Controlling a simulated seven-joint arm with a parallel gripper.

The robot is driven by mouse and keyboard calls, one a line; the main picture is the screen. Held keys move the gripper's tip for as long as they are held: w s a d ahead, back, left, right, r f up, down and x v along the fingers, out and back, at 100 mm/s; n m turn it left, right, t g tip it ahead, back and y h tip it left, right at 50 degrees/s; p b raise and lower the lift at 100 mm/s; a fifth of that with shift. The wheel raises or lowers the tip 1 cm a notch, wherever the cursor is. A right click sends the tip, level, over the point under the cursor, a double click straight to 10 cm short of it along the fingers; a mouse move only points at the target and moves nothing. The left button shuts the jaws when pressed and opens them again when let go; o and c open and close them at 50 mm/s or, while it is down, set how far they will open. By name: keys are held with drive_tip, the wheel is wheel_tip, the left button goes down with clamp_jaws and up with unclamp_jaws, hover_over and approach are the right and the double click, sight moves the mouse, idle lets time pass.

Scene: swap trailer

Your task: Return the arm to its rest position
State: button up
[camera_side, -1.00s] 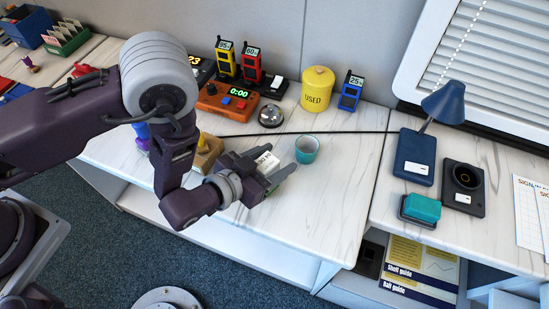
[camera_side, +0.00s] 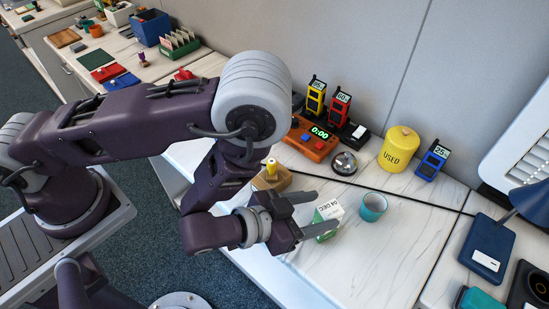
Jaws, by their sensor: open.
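My gripper (camera_side: 322,211) is over the white worktop (camera_side: 365,262), with its two dark fingers spread apart and pointing right. A small white and green box marked "04 DEC" (camera_side: 329,213) shows between and just beyond the fingers; I cannot tell whether a finger touches it. A teal cup (camera_side: 373,207) stands upright just to the right of the box, apart from the fingers. My arm reaches in from the left, bent at a high grey joint, and hides part of the worktop.
Behind the gripper are a wooden block with a yellow-topped item (camera_side: 271,174), an orange timer (camera_side: 311,138), a bell (camera_side: 344,163) and a yellow "USED" canister (camera_side: 398,149). A black cable (camera_side: 400,197) crosses the worktop.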

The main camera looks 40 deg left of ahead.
drive_tip(key=w+a+r+n+g+y, duration=0.1)
drive_tip(key=w+a+r+n, duration=0.15)
drive_tip(key=w+r, duration=0.4)
drive_tip(key=s+a+r+n+g+y, duration=0.1)
drive_tip(key=s+a+r, duration=0.1)
drive_tip(key=a+r, duration=0.35)
drive_tip(key=s+a+r+n+g, duration=0.1)
drive_tip(key=a+r+g, duration=0.15)
drive_tip(key=r, duration=0.55)
drive_tip(key=s+a+r+g+y, duration=0.1)
drive_tip(key=s+a+r, duration=0.2)
drive_tip(key=s+a, duration=0.3)
drive_tip(key=s+a+r+g+y, duration=0.1)
drive_tip(key=s+a, duration=0.6)
drive_tip(key=s, duration=0.7)
wheel_tip(320, 180, up, 3)
drive_tip(key=shift+s+a+f+y, duration=0.1)
drive_tip(key=shift+s+a+y, duration=0.15)
drive_tip(key=shift+y, duration=0.25)
drive_tip(key=shift+m, duration=0.25)
